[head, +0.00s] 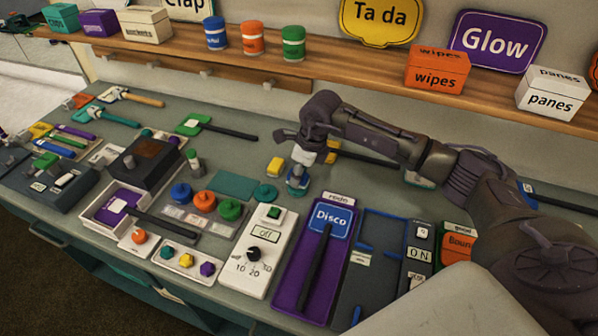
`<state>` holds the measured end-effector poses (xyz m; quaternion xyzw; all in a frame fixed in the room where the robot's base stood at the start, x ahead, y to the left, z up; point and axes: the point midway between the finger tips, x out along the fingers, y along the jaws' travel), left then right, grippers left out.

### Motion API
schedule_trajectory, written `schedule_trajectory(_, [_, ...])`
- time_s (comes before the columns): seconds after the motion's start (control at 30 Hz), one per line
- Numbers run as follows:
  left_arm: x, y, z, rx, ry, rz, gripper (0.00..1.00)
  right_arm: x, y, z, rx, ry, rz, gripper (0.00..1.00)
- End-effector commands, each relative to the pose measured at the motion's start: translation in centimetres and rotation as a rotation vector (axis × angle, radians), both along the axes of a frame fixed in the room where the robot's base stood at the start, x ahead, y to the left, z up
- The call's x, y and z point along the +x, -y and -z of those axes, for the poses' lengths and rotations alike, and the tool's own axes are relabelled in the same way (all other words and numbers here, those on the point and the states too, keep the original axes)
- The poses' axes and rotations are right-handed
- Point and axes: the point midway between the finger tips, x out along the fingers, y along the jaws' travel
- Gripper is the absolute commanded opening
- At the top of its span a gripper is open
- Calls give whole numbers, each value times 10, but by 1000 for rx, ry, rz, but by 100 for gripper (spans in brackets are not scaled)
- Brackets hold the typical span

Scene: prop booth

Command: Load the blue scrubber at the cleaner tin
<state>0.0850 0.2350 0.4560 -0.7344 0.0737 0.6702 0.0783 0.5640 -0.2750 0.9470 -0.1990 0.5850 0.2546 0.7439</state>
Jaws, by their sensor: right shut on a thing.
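My right gripper (306,150) comes in from the right and is shut on a small upright tool with a pale grey body and a blue lower end, which looks like the blue scrubber (297,183). The gripper hides its top. Whether its blue end touches the bench top cannot be told. My left gripper is not in view.
Blue (181,193), orange (204,201) and green (230,209) round pots stand in a tray to the left. A teal pad (233,184) lies behind them. A yellow block (275,167) is close by the held tool. The purple Disco panel (312,262) lies in front.

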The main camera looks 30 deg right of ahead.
Motion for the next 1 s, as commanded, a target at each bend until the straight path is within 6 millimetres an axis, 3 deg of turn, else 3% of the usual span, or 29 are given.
schedule_trajectory(0.7, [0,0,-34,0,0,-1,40,1,0,-61,0,5,1,7])
schedule_trajectory(1.0, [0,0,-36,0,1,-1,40,1,0,-68,1,4,0,7])
